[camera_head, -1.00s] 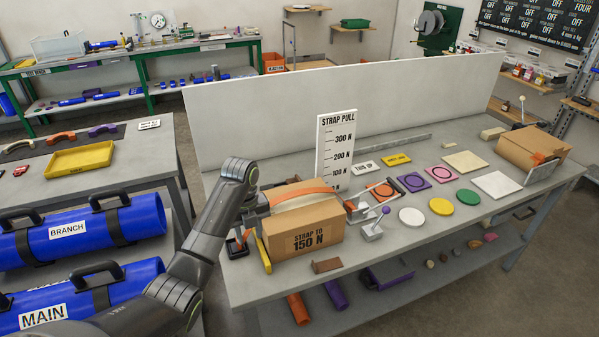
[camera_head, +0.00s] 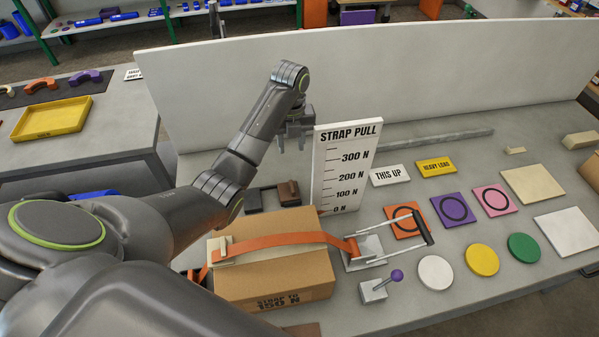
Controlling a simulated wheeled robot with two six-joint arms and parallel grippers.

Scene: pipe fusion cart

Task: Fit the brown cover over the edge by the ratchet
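The brown cover (camera_head: 303,330) appears to be the brown piece on the table in front of the cardboard box, mostly cut off by the bottom edge. The box (camera_head: 290,274) has an orange strap (camera_head: 285,239) over its top, with a cream cover (camera_head: 219,250) under the strap at the left edge. The ratchet (camera_head: 367,247) stands at the box's right side, its handle raised to the right. The box edge beside it looks bare. My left gripper (camera_head: 296,140) hangs behind the box, left of the gauge board, fingers down and apart, apparently empty. My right gripper is out of view.
The upright gauge board (camera_head: 345,165) stands behind the box. A dark bar with a brown block (camera_head: 289,193) lies there too. A purple-knobbed lever (camera_head: 376,288) stands before the ratchet. Coloured squares and discs (camera_head: 482,260) lie to the right; a white panel (camera_head: 400,85) closes the back.

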